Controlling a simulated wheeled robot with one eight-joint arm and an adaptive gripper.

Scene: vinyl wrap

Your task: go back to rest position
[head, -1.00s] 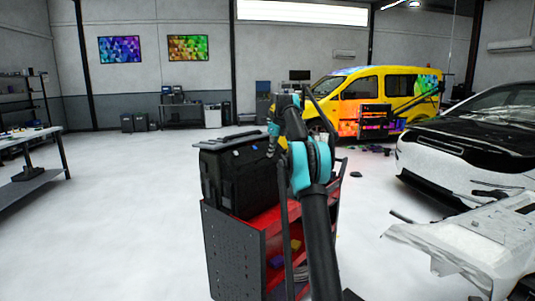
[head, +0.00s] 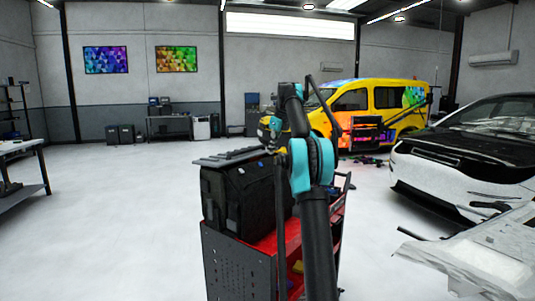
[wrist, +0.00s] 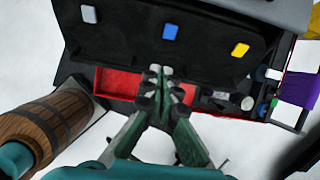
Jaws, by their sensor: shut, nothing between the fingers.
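My gripper (wrist: 160,72) is shut and empty in the wrist view, its two fingertips together. In that picture the tips overlap the lower edge of a black case (wrist: 110,45) with grey, blue and yellow pads on its side. In the head view my arm reaches up over the red cart (head: 268,243), and its end bends down beside the black case (head: 240,200) on top. The fingertips cannot be made out clearly there.
A brown barrel-like thing (wrist: 45,130) lies at the left of the wrist view. A white car (head: 465,160) and a loose panel (head: 490,255) stand on the right, a table (head: 25,150) on the left. The floor at left is clear.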

